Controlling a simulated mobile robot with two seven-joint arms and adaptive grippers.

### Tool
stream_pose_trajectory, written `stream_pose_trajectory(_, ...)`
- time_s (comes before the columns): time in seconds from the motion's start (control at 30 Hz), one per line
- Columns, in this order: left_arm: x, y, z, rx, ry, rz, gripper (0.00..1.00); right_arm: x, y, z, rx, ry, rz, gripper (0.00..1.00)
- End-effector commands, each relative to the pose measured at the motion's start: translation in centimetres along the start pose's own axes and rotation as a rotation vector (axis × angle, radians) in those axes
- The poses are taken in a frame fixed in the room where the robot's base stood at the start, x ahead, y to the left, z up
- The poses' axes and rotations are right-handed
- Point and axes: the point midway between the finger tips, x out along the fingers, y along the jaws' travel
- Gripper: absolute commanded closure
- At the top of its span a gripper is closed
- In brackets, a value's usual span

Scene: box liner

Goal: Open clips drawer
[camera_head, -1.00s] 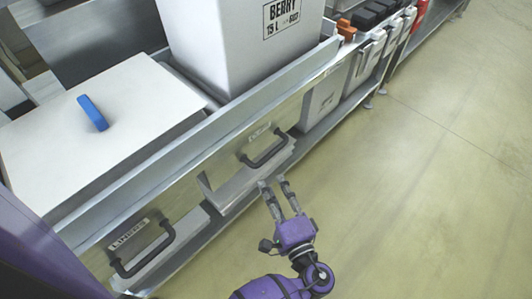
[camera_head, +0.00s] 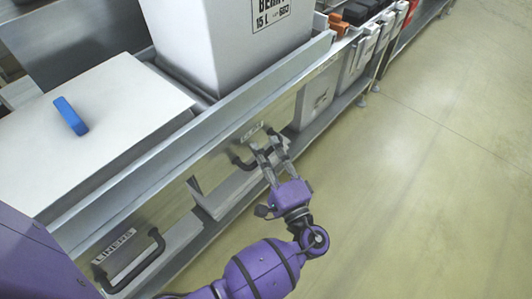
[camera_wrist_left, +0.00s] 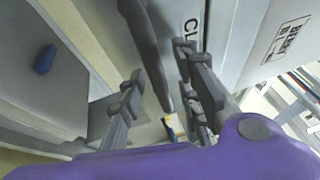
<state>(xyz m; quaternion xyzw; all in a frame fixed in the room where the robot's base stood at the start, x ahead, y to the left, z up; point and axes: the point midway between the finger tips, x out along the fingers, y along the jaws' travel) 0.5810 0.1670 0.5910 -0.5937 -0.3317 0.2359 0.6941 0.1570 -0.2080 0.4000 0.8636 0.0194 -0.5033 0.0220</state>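The clips drawer has a metal front (camera_head: 215,160) with a small label (camera_head: 250,132) and a dark bar handle (camera_head: 238,161). I cannot tell whether the fingers touch the handle. My right gripper is not in view.
A liners drawer with a dark handle (camera_head: 130,268) is at the lower left. Above stand a white lidded box with a blue handle (camera_head: 70,116) and a tall white berry box (camera_head: 215,45). Several bins (camera_head: 318,95) line the rack further right. The floor (camera_head: 430,190) is clear.

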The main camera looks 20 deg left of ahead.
Motion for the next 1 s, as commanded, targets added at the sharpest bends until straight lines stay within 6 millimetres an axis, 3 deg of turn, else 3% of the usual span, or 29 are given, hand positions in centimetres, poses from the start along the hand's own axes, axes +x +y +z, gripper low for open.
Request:
stream_pose_trajectory(0.13, -0.01, 0.00, 0.00, 0.000, 0.000, 0.000, 0.72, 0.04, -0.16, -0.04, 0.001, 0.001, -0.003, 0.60)
stream_pose_trajectory(0.37, -0.03, 0.00, -0.01, 0.000, 0.000, 0.000, 1.00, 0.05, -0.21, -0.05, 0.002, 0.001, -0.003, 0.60)
stream_pose_trajectory(1.0, -0.09, 0.07, 0.00, 0.003, 0.001, 0.002, 1.00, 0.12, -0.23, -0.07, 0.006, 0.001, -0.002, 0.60)
